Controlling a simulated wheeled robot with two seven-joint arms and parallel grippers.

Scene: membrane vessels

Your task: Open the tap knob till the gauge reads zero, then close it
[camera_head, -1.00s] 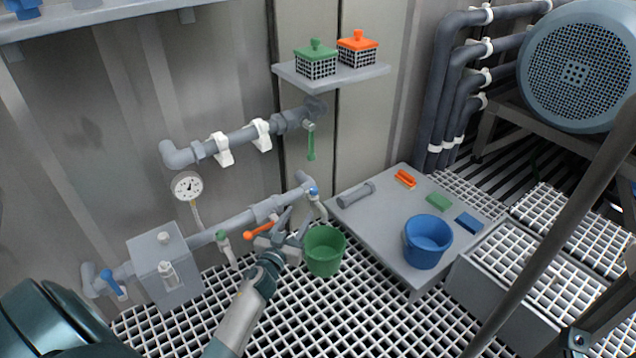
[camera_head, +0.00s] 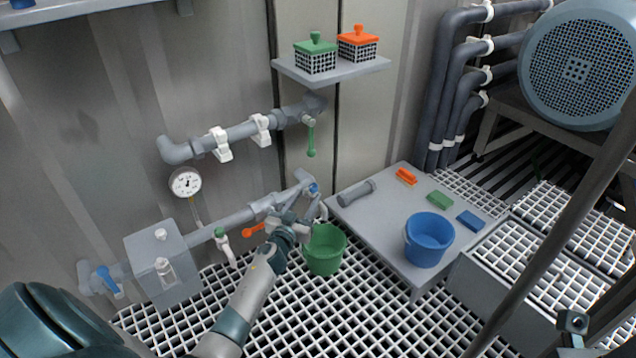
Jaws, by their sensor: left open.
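The tap's small blue knob (camera_head: 313,188) sits at the right end of the lower grey pipe, with a pale spout below it. The round white gauge (camera_head: 186,182) is on the wall to the left, above that pipe. Its dark needle is too small to read exactly. My left gripper (camera_head: 313,207) is open, its fingers pointing up and right just below the blue knob. They overlap the tap in the picture, and I cannot tell whether they touch it. A green bucket (camera_head: 325,262) stands under the spout.
An orange-handled valve (camera_head: 253,231) and a green-handled valve (camera_head: 221,233) are on the pipe left of the gripper. A green lever (camera_head: 311,138) hangs above. A low grey table (camera_head: 390,250) with a blue bucket (camera_head: 428,240) stands at the right.

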